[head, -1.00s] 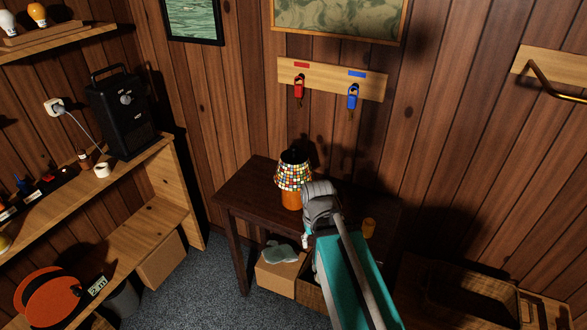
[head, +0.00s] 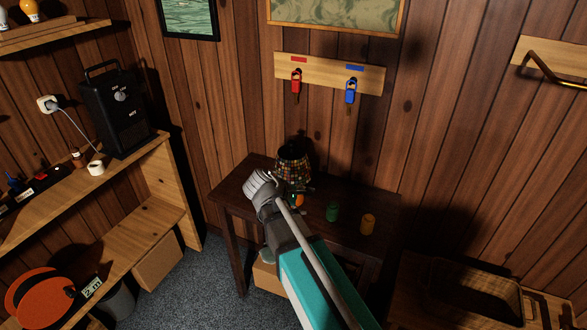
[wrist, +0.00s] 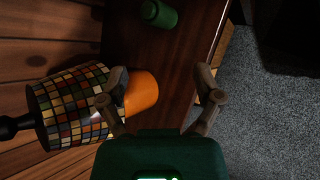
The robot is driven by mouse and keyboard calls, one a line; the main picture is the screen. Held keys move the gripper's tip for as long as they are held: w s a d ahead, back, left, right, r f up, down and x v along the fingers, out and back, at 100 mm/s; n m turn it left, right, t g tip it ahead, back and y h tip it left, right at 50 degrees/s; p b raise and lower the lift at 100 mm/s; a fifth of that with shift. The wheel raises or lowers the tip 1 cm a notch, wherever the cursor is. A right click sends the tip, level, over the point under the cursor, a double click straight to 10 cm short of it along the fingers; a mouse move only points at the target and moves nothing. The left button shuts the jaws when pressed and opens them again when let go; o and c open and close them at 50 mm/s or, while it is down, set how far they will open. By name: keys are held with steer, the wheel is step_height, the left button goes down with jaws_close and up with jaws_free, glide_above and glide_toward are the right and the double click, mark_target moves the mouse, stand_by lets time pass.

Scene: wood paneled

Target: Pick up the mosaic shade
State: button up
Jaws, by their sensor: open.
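The mosaic shade (head: 293,165), a cone of many-coloured tiles, sits on an orange lamp base (head: 299,200) on the dark wooden table. In the wrist view the shade (wrist: 65,106) lies at the left, with the orange base (wrist: 143,93) beside it. My gripper (wrist: 166,89) is open and empty. Its left finger overlaps the shade's lower rim and the base in the picture; I cannot tell whether it touches. The right finger is over the table's edge. In the head view my wrist is in front of the lamp and hides part of the base.
The wood-panelled wall is close behind. Red and blue keys hang on a board (head: 327,73) above. A wooden shelf unit stands at the left.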

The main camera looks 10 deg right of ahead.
steer(key=w+a+r+n+t+h+b, duration=0.1)
steer(key=w+a+r+n+t+h, duration=0.25)
steer(key=w+a+n, duration=0.2)
steer(key=n+t+h+b, duration=0.1)
steer(key=n+t+h, duration=0.1)
steer(key=n+t, duration=0.35)
glide_toward(288, 145)
steer(key=shift+s+a+r+n+g, duration=0.2)
steer(key=shift+a+r+n+g, duration=0.1)
steer(key=shift+a+n+g, duration=0.25)
steer(key=shift+s+a+r+n+g, duration=0.25)
steer(key=shift+a+n+g, duration=0.1)
steer(key=shift+a, duration=0.25)
steer(key=shift+w, duration=0.1)
steer(key=shift+x, duration=4.25)
steer(key=shift+d, duration=0.1)
steer(key=shift+x, duration=2.55)
steer(key=shift+r, duration=0.1)
